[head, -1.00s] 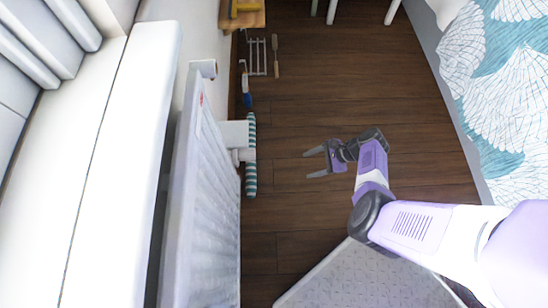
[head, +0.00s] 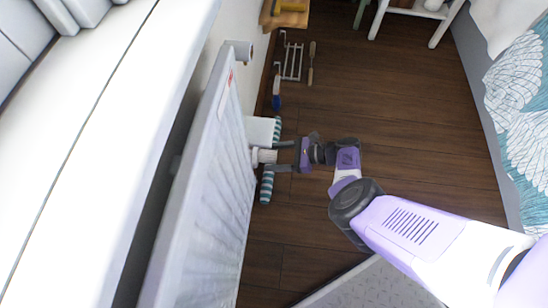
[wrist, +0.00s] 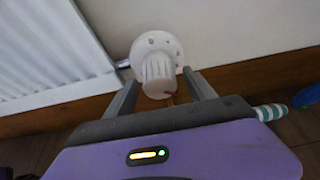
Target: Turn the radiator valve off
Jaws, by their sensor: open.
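The radiator valve is a white ribbed knob on a round dial plate with dark marks (wrist: 157,72). A small reddish mark shows near the knob's lower right. In the head view the knob (head: 264,156) sticks out beside the white radiator (head: 212,165). My gripper (head: 278,157) is open, its fingers pointing left at the valve. In the wrist view one finger of my gripper (wrist: 160,90) is on each side of the knob. I cannot tell whether either finger touches it.
A teal-and-white striped roll (head: 267,186) lies on the floor below the valve. A white block (head: 260,130) sits just beyond the knob. A wire rack (head: 293,62) and a brush (head: 311,65) are farther along the wall. The bed (head: 515,110) is at right; wooden floor between is clear.

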